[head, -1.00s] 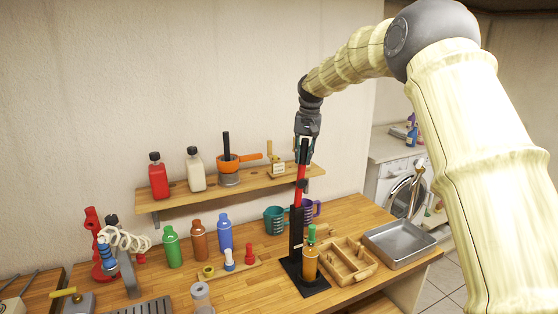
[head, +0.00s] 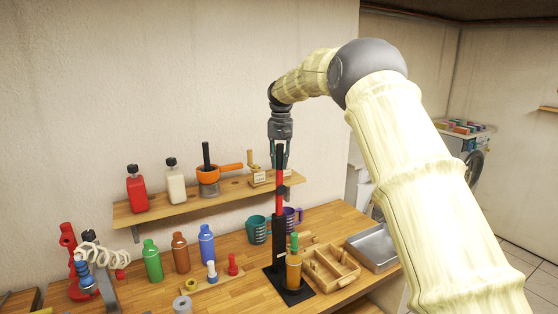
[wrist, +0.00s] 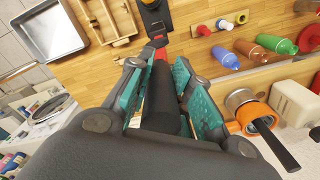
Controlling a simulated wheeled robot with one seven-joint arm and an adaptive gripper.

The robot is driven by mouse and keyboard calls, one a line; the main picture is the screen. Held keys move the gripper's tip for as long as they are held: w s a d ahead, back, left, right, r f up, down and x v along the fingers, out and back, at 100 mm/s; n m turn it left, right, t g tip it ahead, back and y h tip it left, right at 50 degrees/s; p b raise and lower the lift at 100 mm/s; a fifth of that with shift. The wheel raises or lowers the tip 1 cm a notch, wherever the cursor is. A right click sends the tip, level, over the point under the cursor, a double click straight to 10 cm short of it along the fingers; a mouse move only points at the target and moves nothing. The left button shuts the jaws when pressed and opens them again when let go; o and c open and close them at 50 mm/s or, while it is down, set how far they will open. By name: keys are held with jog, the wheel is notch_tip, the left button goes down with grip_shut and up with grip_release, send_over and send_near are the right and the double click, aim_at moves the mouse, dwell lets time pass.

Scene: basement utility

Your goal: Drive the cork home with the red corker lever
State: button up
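The corker stands on the bench with a black post and base plate (head: 291,297). Its red lever (head: 279,203) points almost straight up and ends in a black grip (wrist: 161,100). An amber bottle (head: 293,272) with a green neck stands upright on the base, in front of the post. I cannot make out the cork. My gripper (head: 280,152) is above the corker, pointing down, with its teal-padded fingers on either side of the black grip. The grip nearly fills the space between the pads in the wrist view; whether they press on it is unclear.
A wooden divided tray (head: 331,277) and a metal tray (head: 372,248) lie right of the corker. Teal (head: 258,230) and purple mugs stand behind it. Green, orange and blue bottles (head: 206,245) stand to the left. A wall shelf (head: 228,197) runs close behind the lever.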

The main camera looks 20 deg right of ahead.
jog(key=o, duration=0.3)
jog(key=shift+s+d+f, duration=0.1)
jog(key=shift+s+f, duration=0.05)
jog(key=shift+w, duration=0.2)
jog(key=shift+r, duration=0.25)
notch_tip(320, 180, up, 11)
jog(key=shift+d+r, duration=0.15)
dwell(0.4)
